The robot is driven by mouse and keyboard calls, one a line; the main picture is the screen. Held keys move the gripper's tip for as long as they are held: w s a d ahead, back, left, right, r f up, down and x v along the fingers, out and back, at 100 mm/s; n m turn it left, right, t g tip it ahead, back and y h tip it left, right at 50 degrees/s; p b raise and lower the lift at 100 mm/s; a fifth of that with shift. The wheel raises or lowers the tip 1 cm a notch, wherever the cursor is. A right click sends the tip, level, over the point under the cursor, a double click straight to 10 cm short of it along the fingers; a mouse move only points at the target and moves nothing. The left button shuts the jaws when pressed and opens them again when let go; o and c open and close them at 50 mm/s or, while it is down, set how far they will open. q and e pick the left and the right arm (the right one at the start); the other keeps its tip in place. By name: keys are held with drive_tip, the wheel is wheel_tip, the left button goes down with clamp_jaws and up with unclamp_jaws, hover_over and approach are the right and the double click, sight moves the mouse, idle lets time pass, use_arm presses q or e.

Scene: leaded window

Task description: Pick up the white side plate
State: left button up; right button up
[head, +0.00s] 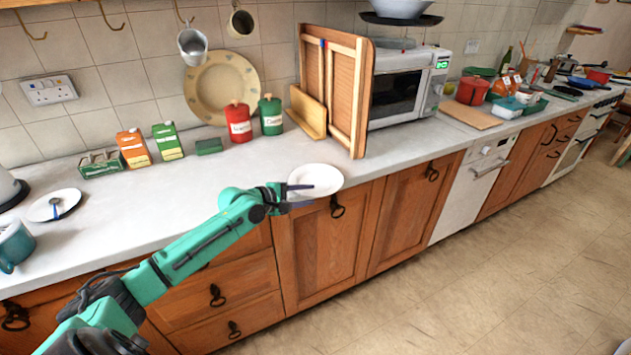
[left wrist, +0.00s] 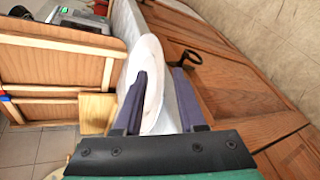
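The white side plate (head: 318,177) is at the front edge of the worktop, its near rim reaching out over the edge above a cupboard door. My left gripper (head: 298,196) is at the plate's near left rim. In the left wrist view the plate (left wrist: 150,62) runs between the two fingers of my left gripper (left wrist: 162,82). One finger lies over the plate's upper face, the other is beyond its underside. The fingers are apart, with a gap showing between the plate and the lower finger. My right gripper is not in view.
Wooden boards (head: 335,85) lean beside the microwave (head: 400,90) behind the plate. Red (head: 238,123) and green (head: 270,115) canisters stand at the wall. A saucer with a spoon (head: 45,208) and a teal mug (head: 14,246) are at left. The worktop around the plate is clear.

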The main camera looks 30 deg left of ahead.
use_arm(q)
drive_tip(key=shift+w+d+f, duration=0.25)
drive_tip(key=shift+w, duration=0.25)
drive_tip(key=shift+s, duration=0.15)
clamp_jaws()
idle(0.9)
